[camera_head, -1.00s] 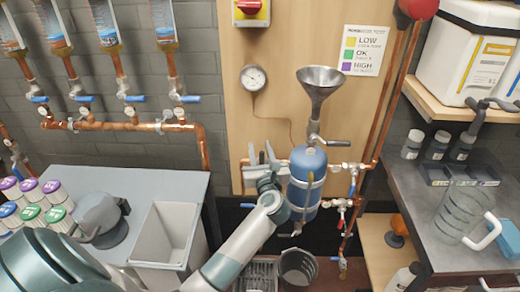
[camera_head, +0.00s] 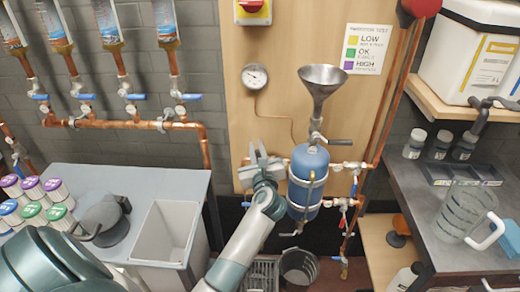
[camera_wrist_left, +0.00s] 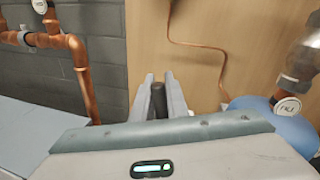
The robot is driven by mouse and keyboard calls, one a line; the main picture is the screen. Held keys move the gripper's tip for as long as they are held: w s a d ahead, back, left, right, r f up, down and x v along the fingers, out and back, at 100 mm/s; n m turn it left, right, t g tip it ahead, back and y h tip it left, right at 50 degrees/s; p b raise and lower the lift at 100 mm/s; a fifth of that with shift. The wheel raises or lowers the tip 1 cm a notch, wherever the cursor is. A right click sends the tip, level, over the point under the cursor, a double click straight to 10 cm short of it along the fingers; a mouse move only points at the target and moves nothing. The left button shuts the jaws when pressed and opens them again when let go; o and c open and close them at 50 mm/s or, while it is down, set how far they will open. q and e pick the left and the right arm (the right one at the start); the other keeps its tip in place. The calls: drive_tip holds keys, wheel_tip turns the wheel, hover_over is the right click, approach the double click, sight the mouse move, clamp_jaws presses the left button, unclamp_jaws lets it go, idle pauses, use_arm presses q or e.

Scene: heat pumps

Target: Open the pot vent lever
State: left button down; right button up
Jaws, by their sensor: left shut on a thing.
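The blue pot (camera_head: 307,182) is an upright tank strapped at the panel, with a steel funnel (camera_head: 322,85) above it. My left gripper (camera_head: 259,157) is just left of the pot's upper part. In the left wrist view its fingers (camera_wrist_left: 159,92) are shut on a dark lever handle (camera_wrist_left: 158,101), which I take to be the vent lever. Most of the lever and its joint to the pot are hidden by the gripper. The pot's blue top shows at the right of that view. My right gripper is not in view.
Copper pipes with small valves run right of the pot. A gauge (camera_head: 255,77) hangs on the wooden panel (camera_head: 285,45). A grey bin (camera_head: 165,234) stands lower left; a bucket (camera_head: 298,266) is below the pot.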

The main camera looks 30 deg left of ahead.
use_arm(q)
drive_tip(key=shift+s+a+f+n+h, duration=0.2)
drive_tip(key=shift+a+n, duration=0.1)
drive_tip(key=shift+n, duration=0.4)
drive_tip(key=shift+s+a+f+n+h, duration=0.1)
drive_tip(key=shift+s+a+f+n, duration=0.2)
drive_tip(key=shift+n, duration=0.4)
drive_tip(key=shift+s+a+f+n+h, duration=0.15)
drive_tip(key=shift+a+n, duration=0.2)
drive_tip(key=shift+n, duration=0.35)
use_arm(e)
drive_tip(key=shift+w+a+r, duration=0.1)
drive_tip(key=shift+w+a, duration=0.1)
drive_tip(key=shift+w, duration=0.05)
use_arm(q)
drive_tip(key=c, duration=1.7)
unclamp_jaws()
drive_tip(key=shift+c, duration=0.2)
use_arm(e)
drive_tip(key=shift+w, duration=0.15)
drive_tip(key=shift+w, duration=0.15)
